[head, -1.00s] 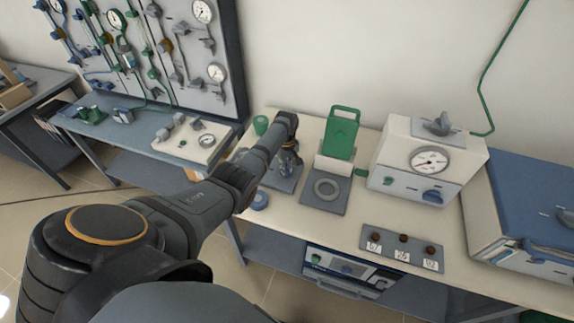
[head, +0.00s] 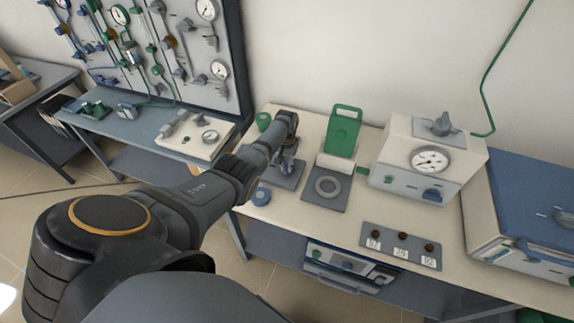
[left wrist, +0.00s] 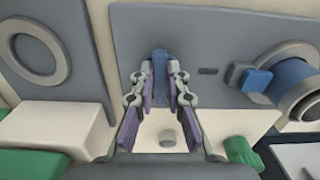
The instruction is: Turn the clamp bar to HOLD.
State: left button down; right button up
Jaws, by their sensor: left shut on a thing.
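My left gripper (head: 286,164) is over a small grey plate (head: 275,181) on the cream bench, left of the green-framed stand. In the left wrist view the two fingers of my left gripper (left wrist: 160,68) close on a blue bar (left wrist: 160,72), which I take to be the clamp bar. The bar stands against the grey plate (left wrist: 208,40). A small dark label (left wrist: 207,71) is on the plate to the right of the bar, too small to read. The fingers hide part of the bar. My right gripper is not in view.
Near the gripper are a green cup (head: 263,121), a blue ring (head: 262,196) and a green stand (head: 342,133) on a plate. A white gauge box (head: 428,155) and a labelled three-knob strip (head: 401,246) are to the right. A blue knob (left wrist: 292,90) is beside the bar.

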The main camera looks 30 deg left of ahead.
aim_at(286, 167)
pick_arm(q)
jog(key=shift+m, duration=0.4)
jog(key=c, duration=1.3)
grip_release()
jog(key=shift+c, duration=0.2)
notch_tip(286, 167, up, 12)
